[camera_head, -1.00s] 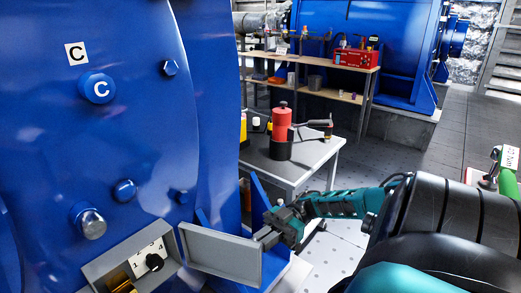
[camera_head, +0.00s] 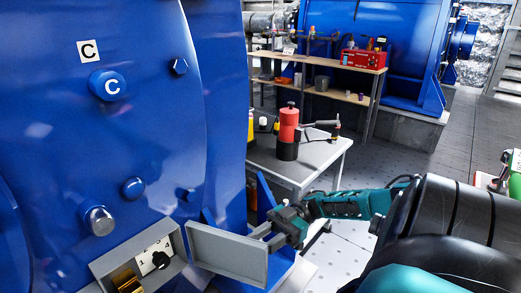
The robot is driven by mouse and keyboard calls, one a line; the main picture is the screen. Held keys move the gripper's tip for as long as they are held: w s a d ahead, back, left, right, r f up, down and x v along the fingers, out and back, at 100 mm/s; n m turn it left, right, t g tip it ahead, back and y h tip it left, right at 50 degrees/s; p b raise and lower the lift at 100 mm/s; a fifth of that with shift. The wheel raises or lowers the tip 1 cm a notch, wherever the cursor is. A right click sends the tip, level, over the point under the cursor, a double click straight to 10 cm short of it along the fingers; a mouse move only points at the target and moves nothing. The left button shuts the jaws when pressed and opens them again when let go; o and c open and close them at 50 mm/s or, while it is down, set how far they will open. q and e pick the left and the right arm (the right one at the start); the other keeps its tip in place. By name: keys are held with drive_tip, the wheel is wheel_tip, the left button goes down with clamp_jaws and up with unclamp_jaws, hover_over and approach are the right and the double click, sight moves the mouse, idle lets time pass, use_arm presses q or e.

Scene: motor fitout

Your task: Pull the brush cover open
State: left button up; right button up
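The brush cover (camera_head: 227,255) is a flat grey plate on the right side of a small grey box (camera_head: 178,262) low on the blue motor housing. It stands swung outward, and the box front is open. Inside the box are a brass-coloured part (camera_head: 127,281) and a white panel (camera_head: 154,256) with a black knob and numbers. My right gripper (camera_head: 268,236) is at the cover's outer right edge, with its fingertips partly hidden by the plate. Whether the fingers clamp the plate or only touch it cannot be seen. My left gripper is not in view.
The blue motor housing (camera_head: 60,150) fills the left, with a protruding bolt (camera_head: 99,220) above the box. A white table (camera_head: 318,160) with a red and black cylinder (camera_head: 289,132) stands behind my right arm. A wooden shelf (camera_head: 325,63) is farther back. Open floor lies right.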

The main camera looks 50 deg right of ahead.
use_arm(q)
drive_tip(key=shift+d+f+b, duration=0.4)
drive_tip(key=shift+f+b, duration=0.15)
drive_tip(key=shift+b, duration=0.55)
use_arm(e)
drive_tip(key=v, duration=0.7)
drive_tip(key=shift+d, duration=0.25)
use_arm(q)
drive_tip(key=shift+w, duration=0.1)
